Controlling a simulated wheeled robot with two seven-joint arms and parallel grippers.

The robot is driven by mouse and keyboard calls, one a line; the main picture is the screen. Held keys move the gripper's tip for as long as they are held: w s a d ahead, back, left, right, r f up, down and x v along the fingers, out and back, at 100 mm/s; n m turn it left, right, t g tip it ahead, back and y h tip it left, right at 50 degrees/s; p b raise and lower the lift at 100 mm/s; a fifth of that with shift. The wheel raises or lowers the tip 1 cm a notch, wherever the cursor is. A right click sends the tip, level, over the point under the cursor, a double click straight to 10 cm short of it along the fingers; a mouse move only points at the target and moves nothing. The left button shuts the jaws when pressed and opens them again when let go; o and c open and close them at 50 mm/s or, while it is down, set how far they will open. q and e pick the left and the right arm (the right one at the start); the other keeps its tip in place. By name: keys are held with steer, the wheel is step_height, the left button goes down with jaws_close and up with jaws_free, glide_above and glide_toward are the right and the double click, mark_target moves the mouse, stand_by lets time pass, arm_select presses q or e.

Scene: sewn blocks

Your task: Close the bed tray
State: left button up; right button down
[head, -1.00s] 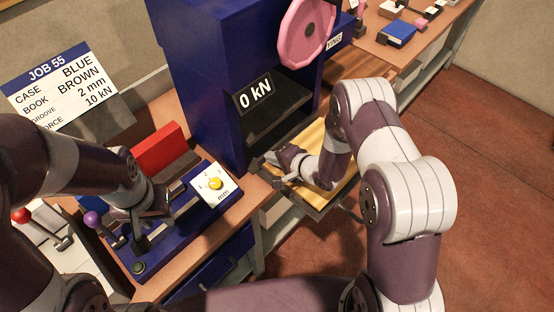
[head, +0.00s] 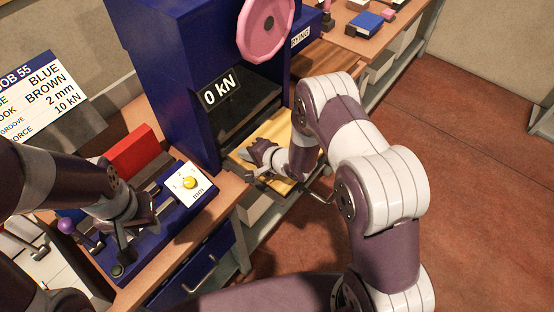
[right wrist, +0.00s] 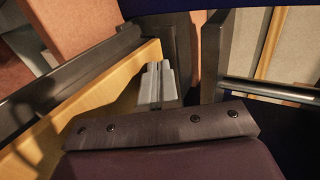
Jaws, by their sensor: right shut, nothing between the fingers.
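The bed tray (head: 275,131), with a light wooden surface, sits low at the opening of the blue press (head: 165,75), partly sticking out at the front. My right gripper (head: 249,158) is shut and empty at the tray's near side; whether it touches the tray I cannot tell. In the right wrist view its closed grey fingers (right wrist: 157,85) are beside a light wooden panel (right wrist: 85,112) with a dark rail (right wrist: 70,83). My left gripper (head: 122,245) is over the blue fixture at the left; its finger opening is unclear.
The blue fixture (head: 160,232) carries a red block (head: 131,150) and a yellow knob (head: 190,183) on a white dial. A pink wheel (head: 265,28) is on the press. A job sign (head: 40,92) stands at the left. The floor at the right is clear.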

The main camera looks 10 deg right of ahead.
steer(key=shift+v, duration=1)
steer(key=shift+s+d, duration=0.2)
steer(key=shift+s, duration=0.05)
steer(key=b+v, duration=0.1)
steer(key=v, duration=0.6)
steer(key=shift+r, duration=0.1)
steer(key=shift+m+t+h, duration=0.6)
steer(key=shift+m+h, duration=0.1)
steer(key=shift+m, duration=0.1)
steer(key=d, duration=0.2)
steer(key=d+b, duration=0.1)
steer(key=d, duration=0.3)
steer(key=shift+w+d, duration=0.15)
steer(key=shift+w, duration=0.1)
steer(key=s+d+f+g+h+b, duration=0.1)
steer(key=s+d+f, duration=0.1)
steer(key=s+d, duration=0.45)
steer(key=s+d+f+g+b, duration=0.15)
steer(key=s+d, duration=0.25)
steer(key=s, duration=0.5)
steer(key=s+a+n, duration=0.2)
steer(key=s+a, duration=0.1)
steer(key=a, duration=0.1)
steer(key=w+a+r+b+x, duration=0.1)
steer(key=b+x, duration=0.1)
steer(key=x, duration=1.1)
steer(key=shift+a+r+g+y, duration=0.3)
steer(key=shift+g+y, duration=0.05)
steer(key=shift+y, duration=0.05)
